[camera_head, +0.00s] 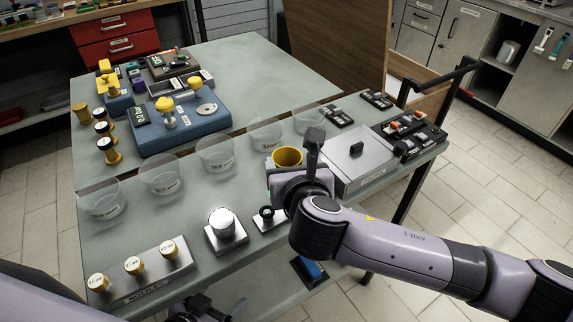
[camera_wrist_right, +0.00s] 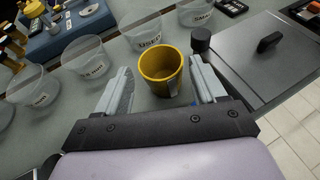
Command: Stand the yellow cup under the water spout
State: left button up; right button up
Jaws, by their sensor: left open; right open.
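The yellow cup (camera_head: 287,157) stands upright on the grey table, left of the metal boiler box (camera_head: 355,160). In the right wrist view the cup (camera_wrist_right: 160,70) is between the two fingers of my right gripper (camera_wrist_right: 161,76), nearer the right finger. Those fingers are open, with a gap showing on the left. A black upright part (camera_head: 314,138) rises beside the box; it shows as a dark round top (camera_wrist_right: 200,40) in the wrist view. I cannot tell for sure whether it is the water spout. My left gripper (camera_head: 212,310) is partly in view at the bottom edge, open.
Several clear labelled bowls (camera_head: 216,154) stand in a row left of the cup. A nozzle rack (camera_head: 140,270) and a small scale-like block (camera_head: 225,236) lie along the front edge. A blue device (camera_head: 180,125) stands further back. Switch panels (camera_head: 410,132) sit at the right.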

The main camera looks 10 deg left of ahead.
aim_at(285, 153)
jog(key=shift+f+x, duration=0.15)
jog(key=shift+x, duration=1.15)
jog(key=shift+f+x, duration=0.15)
jog(key=shift+x, duration=1.2)
jog(key=shift+s, duration=0.1)
jog(key=c, duration=0.7)
